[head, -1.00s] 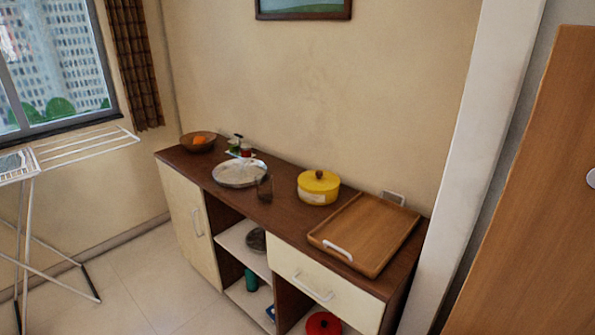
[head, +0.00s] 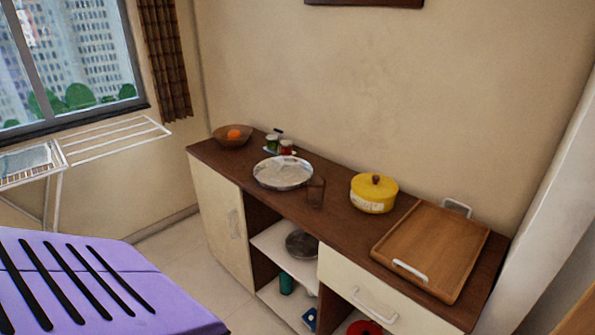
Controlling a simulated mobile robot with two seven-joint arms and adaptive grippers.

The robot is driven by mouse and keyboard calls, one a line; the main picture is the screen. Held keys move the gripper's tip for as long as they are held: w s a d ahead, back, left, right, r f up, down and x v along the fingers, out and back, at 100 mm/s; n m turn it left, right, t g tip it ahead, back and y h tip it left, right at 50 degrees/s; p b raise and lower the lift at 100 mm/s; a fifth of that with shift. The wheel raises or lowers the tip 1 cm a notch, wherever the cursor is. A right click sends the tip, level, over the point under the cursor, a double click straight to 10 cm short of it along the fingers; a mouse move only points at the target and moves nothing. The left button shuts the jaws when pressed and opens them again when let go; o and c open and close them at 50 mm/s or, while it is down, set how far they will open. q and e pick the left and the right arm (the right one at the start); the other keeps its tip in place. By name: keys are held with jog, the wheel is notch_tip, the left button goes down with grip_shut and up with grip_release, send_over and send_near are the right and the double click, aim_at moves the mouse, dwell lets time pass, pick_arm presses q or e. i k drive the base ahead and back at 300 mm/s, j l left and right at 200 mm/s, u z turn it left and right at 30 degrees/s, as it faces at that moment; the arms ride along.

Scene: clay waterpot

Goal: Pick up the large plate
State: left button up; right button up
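A large round silver plate (head: 283,172) lies flat on the dark wooden top of the sideboard (head: 335,222), left of its middle. A dark brown glass (head: 316,192) stands close to the plate's right edge. Neither of my grippers shows in the head view, so I cannot see their state.
On the sideboard are a bowl with an orange fruit (head: 232,136), small jars (head: 280,145), a yellow pot (head: 374,193) and a wooden tray (head: 432,250). A drying rack (head: 110,140) stands left. A purple surface with black stripes (head: 90,285) fills the lower left.

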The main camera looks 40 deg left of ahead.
aim_at(284, 172)
jog(key=j+z, duration=0.2)
jog(key=j, duration=0.35)
jog(key=k+j+z, duration=0.2)
jog(key=j, duration=0.3)
jog(key=k+j, duration=0.1)
jog(key=j, duration=0.45)
jog(key=j+z, duration=0.1)
jog(key=j, duration=0.45)
jog(key=k+j, duration=0.15)
jog(key=j, duration=0.35)
jog(key=k+j+z, duration=0.1)
jog(key=j, duration=0.45)
